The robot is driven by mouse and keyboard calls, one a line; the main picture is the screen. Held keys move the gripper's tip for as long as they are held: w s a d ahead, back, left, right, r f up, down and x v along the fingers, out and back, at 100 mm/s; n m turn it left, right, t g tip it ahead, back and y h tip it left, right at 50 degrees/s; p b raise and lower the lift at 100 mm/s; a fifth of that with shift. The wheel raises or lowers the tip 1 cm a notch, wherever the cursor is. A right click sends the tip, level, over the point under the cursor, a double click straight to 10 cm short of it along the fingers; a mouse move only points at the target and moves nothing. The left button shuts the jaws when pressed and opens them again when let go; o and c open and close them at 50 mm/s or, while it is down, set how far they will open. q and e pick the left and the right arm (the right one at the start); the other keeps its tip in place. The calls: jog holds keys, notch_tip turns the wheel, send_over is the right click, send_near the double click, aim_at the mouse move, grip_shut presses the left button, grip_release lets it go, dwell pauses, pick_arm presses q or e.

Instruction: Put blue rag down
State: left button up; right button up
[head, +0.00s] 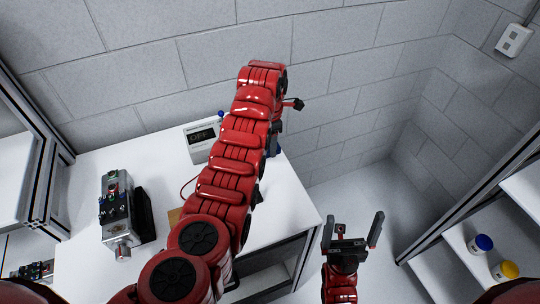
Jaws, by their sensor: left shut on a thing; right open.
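My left gripper (275,143) is shut on the rag and points down there. My raised red arm hides most of the gripper and rag, so I cannot tell whether the rag touches the tabletop. My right gripper (352,230) is open and empty, in front of the table's right edge and away from the rag.
A grey device with a display (201,141) stands at the back of the white table (85,175). A metal motor assembly (122,212) stands at left. Blue-lidded (482,244) and yellow-lidded (507,270) jars sit on the right shelf. Floor between table and shelf is clear.

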aim_at(270, 164)
pick_arm(q)
notch_tip(270, 164, down, 5)
jog(key=shift+s+p, duration=0.1)
jog(key=shift+p, duration=0.65)
jog(key=shift+f, duration=0.3)
jog(key=shift+f, duration=0.2)
jog(key=o, duration=1.2)
jog(key=shift+r, duration=0.1)
